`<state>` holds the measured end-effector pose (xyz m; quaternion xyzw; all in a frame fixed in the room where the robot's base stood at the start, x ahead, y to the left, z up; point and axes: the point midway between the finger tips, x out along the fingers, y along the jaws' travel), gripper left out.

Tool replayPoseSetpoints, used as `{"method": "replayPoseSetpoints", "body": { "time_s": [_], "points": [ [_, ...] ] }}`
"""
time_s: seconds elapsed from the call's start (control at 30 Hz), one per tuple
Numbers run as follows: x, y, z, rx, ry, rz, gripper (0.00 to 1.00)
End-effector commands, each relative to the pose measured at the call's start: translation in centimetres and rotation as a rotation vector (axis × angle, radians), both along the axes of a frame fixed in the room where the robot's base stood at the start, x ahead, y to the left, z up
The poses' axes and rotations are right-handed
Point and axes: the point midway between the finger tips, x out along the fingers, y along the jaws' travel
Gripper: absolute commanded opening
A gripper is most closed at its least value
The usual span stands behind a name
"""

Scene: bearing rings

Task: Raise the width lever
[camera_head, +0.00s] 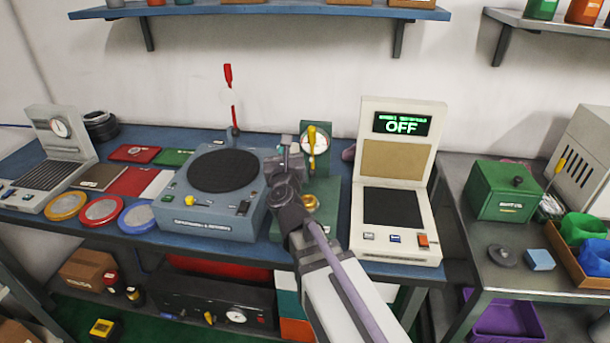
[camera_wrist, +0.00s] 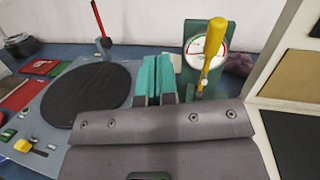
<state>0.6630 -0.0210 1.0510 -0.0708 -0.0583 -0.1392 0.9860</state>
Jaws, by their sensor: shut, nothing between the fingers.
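A green gauge stand (camera_head: 326,182) with a round white dial (camera_head: 321,146) stands on the blue bench. A lever with a yellow handle (camera_head: 311,139) rises in front of the dial; it also shows in the wrist view (camera_wrist: 213,58), nearly upright and tilted slightly right at the top. No lever is visibly labelled "width". My gripper (camera_head: 287,141) is just left of this lever and apart from it. In the wrist view its teal fingers (camera_wrist: 155,78) are together with nothing between them. My wrist hides part of the stand's base.
A grey-blue machine (camera_head: 225,218) with a black disc and an upright red-handled lever (camera_head: 229,78) stands to the left. A beige tester (camera_head: 355,225) reading OFF stands close on the right. A blue shelf (camera_head: 270,10) hangs above the bench.

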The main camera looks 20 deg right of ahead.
Motion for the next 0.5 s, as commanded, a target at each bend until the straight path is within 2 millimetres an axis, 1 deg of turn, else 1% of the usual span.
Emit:
{"method": "replayPoseSetpoints", "body": {
  "time_s": [0.03,0.1,0.2,0.27,0.33,0.5],
  "points": [
    [-2.4,0.5,-3.8,0.026,-0.053,-0.088,0.00],
    [-4.9,0.5,-4.7,0.060,-0.113,-0.212,0.00],
    [-7.1,0.3,-5.1,0.089,-0.158,-0.321,0.00],
    [-7.6,0.3,-4.9,0.096,-0.168,-0.347,0.00],
    [-7.6,0.2,-4.6,0.098,-0.171,-0.357,0.00],
    [-6.7,-0.4,-4.1,0.097,-0.170,-0.357,0.00]
  ]
}}
